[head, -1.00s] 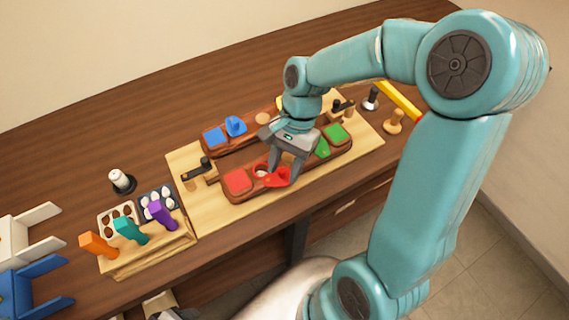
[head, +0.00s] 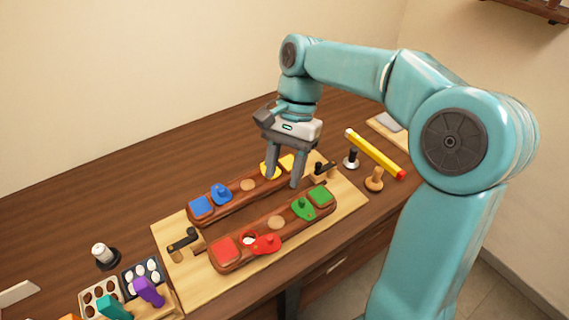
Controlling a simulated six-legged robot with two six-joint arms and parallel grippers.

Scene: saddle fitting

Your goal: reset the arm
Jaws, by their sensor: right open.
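My right gripper (head: 283,178) hangs above the far wooden bar with its two fingers apart and nothing between them. My left gripper does not show.
Both bars lie on a light wooden board (head: 190,275). A dark clamp (head: 183,240) is at its left. A yellow level or stick (head: 375,155), a dark-handled stamp (head: 351,159) and a wooden knob (head: 374,180) stand right. Trays and coloured handles (head: 148,291) are lower left. The back left table is clear.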

